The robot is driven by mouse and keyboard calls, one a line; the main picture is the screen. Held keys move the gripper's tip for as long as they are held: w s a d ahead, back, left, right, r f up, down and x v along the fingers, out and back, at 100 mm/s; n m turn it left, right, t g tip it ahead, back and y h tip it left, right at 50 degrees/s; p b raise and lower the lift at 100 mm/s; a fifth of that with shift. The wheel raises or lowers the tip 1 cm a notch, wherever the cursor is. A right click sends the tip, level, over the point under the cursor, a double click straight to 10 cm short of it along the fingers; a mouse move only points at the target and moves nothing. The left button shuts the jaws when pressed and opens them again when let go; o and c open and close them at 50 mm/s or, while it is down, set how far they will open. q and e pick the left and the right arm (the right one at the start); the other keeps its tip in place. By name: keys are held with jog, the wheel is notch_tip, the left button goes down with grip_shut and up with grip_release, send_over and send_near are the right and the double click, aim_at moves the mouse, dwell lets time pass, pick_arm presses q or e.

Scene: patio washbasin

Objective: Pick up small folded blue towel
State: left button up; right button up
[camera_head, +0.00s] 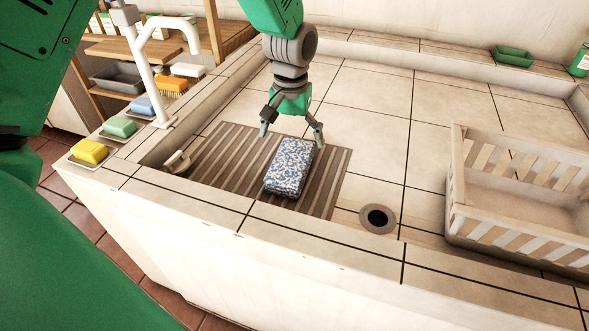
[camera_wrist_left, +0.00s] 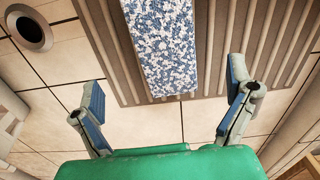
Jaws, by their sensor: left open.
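The small folded blue towel (camera_head: 290,167), speckled blue and white, lies on a brown ribbed mat (camera_head: 222,160) in the basin. My left gripper (camera_head: 292,133) is open and empty, just above and behind the towel's far end, its fingers pointing down. In the left wrist view the towel (camera_wrist_left: 163,45) runs up from the middle, and its near end lies ahead of the gap between the two open fingers (camera_wrist_left: 165,105). The fingers look apart from the towel. My right gripper is not in view.
A drain hole (camera_head: 377,218) is right of the mat, and a cream slatted crate (camera_head: 520,230) stands further right. A white faucet (camera_head: 160,70) and yellow, green and blue sponges on dishes (camera_head: 90,151) line the left ledge. A green dish (camera_head: 512,56) sits on the back ledge.

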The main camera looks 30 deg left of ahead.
aim_at(292, 160)
pick_arm(q)
jog(key=f, duration=0.2)
jog(key=a+f, duration=0.1)
jog(key=f, duration=0.1)
jog(key=shift+w+f, duration=0.1)
jog(key=shift+f, duration=0.1)
jog(key=shift+a+f+b, duration=0.15)
jog(key=shift+f+b, duration=0.2)
jog(key=shift+f, duration=0.2)
jog(key=f, duration=0.3)
jog(key=shift+w+d+f+b, duration=0.25)
jog(key=shift+w+b, duration=0.15)
jog(key=shift+d+f, duration=0.1)
jog(key=shift+f, duration=0.25)
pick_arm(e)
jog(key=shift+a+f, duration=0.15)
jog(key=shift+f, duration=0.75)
pick_arm(q)
jog(key=shift+a, duration=0.3)
jog(key=c, duration=1.4)
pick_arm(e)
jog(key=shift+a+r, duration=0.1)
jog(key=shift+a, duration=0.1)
pick_arm(q)
jog(key=shift+d, duration=0.1)
